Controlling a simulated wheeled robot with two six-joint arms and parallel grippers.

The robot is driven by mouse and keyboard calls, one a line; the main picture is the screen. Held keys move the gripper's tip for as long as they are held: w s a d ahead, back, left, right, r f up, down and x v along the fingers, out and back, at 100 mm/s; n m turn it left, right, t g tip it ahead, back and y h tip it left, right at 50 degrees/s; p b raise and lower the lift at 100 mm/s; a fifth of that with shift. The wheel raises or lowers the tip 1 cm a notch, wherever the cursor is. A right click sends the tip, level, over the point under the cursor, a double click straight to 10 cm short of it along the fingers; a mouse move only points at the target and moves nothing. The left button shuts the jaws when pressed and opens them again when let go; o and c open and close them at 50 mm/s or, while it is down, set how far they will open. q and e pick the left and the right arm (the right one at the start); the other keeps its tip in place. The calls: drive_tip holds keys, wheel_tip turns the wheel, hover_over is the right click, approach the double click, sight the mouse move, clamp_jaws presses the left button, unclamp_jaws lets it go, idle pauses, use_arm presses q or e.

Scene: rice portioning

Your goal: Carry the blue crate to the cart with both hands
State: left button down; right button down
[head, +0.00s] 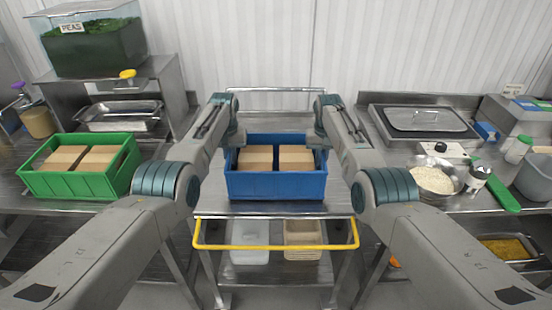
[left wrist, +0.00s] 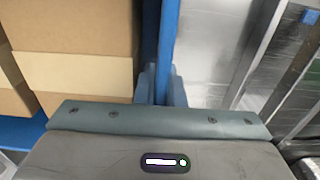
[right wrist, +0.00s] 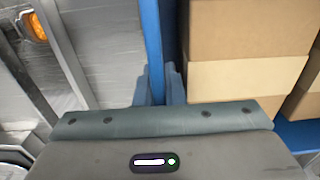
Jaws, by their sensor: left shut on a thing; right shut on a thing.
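The blue crate (head: 275,187) is level at the middle of the head view, with brown boxes (head: 256,157) inside. It is over the top of the metal cart (head: 270,208), which has a yellow handle (head: 275,247). I cannot tell whether the crate's bottom touches the cart top. My left gripper (left wrist: 160,86) is shut on the crate's left wall (left wrist: 168,45). My right gripper (right wrist: 158,86) is shut on its right wall (right wrist: 151,45). In the head view the fingertips are mostly hidden by my arms.
A green crate (head: 80,184) with boxes stands on the left counter. The right counter holds a bowl of rice (head: 434,178), a shaker (head: 477,178) and a lidded pan (head: 425,120). Bins (head: 303,240) sit on the cart's lower shelf. Counters flank the cart on both sides.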

use_arm(q)
drive_tip(key=shift+f, duration=0.35)
use_arm(e)
drive_tip(key=shift+f, duration=0.3)
use_arm(q)
drive_tip(key=c, duration=1.5)
unclamp_jaws()
drive_tip(key=shift+r, duration=0.15)
use_arm(e)
drive_tip(key=c, duration=1.5)
unclamp_jaws()
drive_tip(key=shift+r, duration=0.15)
use_arm(q)
drive_tip(key=shift+s+r, duration=0.1)
use_arm(e)
drive_tip(key=shift+s+r, duration=0.1)
use_arm(q)
drive_tip(key=shift+r, duration=0.6)
wheel_tip(320, 180, up, 10)
drive_tip(key=shift+r, duration=0.35)
use_arm(e)
wheel_tip(320, 180, up, 12)
drive_tip(key=shift+f, duration=0.1)
